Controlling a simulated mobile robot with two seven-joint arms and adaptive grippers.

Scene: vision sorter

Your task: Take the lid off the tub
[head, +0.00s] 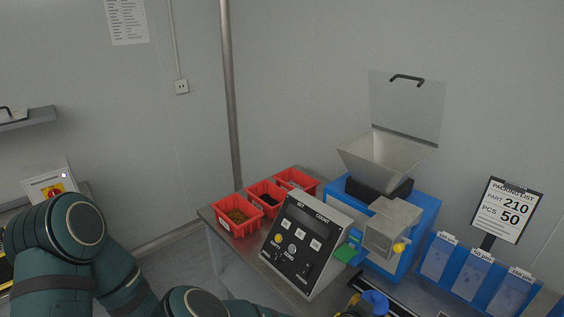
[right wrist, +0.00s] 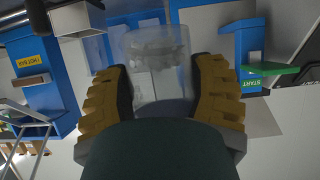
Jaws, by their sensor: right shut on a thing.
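A clear tub (right wrist: 158,75) with small grey pieces in it stands between the two yellow fingers of my right gripper (right wrist: 160,100) in the right wrist view. The fingers are shut on its sides. In the head view, a round blue piece (head: 375,301) shows at the bottom edge, beside a bit of yellow; it looks like a lid, but I cannot tell for sure. My left gripper is out of both views.
A blue sorter with a steel hopper (head: 381,158) stands on the steel table. A slanted control panel (head: 304,245), red bins (head: 239,216) and a green START tab (head: 346,253) are close by. Blue pouch holders (head: 472,270) and a packing list sign (head: 507,210) are at right.

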